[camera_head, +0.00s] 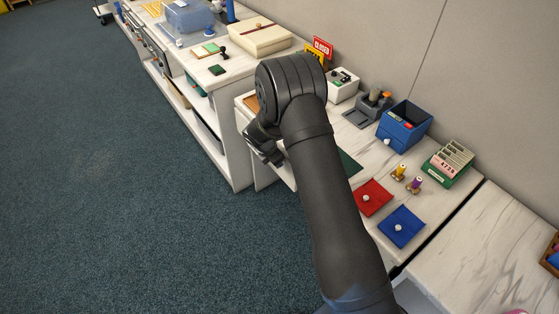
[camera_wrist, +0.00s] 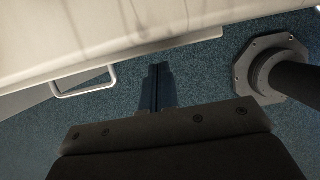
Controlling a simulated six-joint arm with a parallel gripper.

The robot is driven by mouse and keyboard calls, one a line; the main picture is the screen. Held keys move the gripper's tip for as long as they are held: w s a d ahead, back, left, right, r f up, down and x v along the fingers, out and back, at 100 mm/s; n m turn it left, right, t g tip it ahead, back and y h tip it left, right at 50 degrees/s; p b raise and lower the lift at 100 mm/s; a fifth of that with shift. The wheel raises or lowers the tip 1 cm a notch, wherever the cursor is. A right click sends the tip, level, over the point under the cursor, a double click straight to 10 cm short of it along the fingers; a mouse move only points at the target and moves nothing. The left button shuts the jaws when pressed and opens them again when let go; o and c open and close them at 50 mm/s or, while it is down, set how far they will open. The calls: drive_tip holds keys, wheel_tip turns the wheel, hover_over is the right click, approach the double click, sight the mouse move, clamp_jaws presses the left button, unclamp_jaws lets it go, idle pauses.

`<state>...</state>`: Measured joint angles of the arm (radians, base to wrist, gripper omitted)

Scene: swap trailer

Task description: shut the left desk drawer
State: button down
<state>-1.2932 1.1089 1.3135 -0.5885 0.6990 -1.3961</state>
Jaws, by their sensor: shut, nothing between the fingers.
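The white desk (camera_head: 342,129) runs along the wall, with its front partly hidden behind my arm. A pale front panel (camera_head: 264,178) shows below my gripper in the head view; I cannot tell there whether the left drawer is open. In the wrist view a pale front (camera_wrist: 120,40) crosses the top, with a white bar handle (camera_wrist: 84,84) at left. Which drawer this handle belongs to is not clear. My gripper (camera_head: 275,160) is at the desk's front left, pointing down. Its fingers (camera_wrist: 158,72) are shut and empty, right of the handle and apart from it.
On the desk are a red mat (camera_head: 371,199), a blue mat (camera_head: 402,227), a blue box (camera_head: 404,126) and a green card holder (camera_head: 449,163). A shelf counter (camera_head: 222,84) stands left of the desk. The carpet (camera_head: 110,200) in front is clear.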

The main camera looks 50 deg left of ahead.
drive_tip(key=s+r, duration=0.6)
drive_tip(key=r, duration=0.2)
drive_tip(key=shift+s+r, duration=0.3)
drive_tip(key=shift+r, duration=0.05)
drive_tip(key=c, duration=1.8)
unclamp_jaws()
drive_tip(key=shift+s+r, duration=0.1)
drive_tip(key=shift+r, duration=0.05)
drive_tip(key=o, duration=0.3)
drive_tip(key=shift+s+a+f, duration=0.1)
drive_tip(key=shift+s+f, duration=0.05)
drive_tip(key=shift+f, duration=0.2)
drive_tip(key=s+a+f+m+g+y, duration=0.2)
drive_tip(key=f+y, duration=0.2)
drive_tip(key=f, duration=0.3)
drive_tip(key=s+a+f+m+g+y, duration=0.1)
drive_tip(key=s+f+m+y, duration=0.1)
drive_tip(key=f+m+y, duration=0.3)
drive_tip(key=w+d+m+t+y, duration=0.3)
drive_tip(key=w+d+y, duration=0.2)
drive_tip(key=y, duration=0.1)
drive_tip(key=x, duration=1.6)
drive_tip(key=shift+w+a+f, duration=0.2)
drive_tip(key=shift+w+f, duration=0.05)
drive_tip(key=shift+w, duration=0.05)
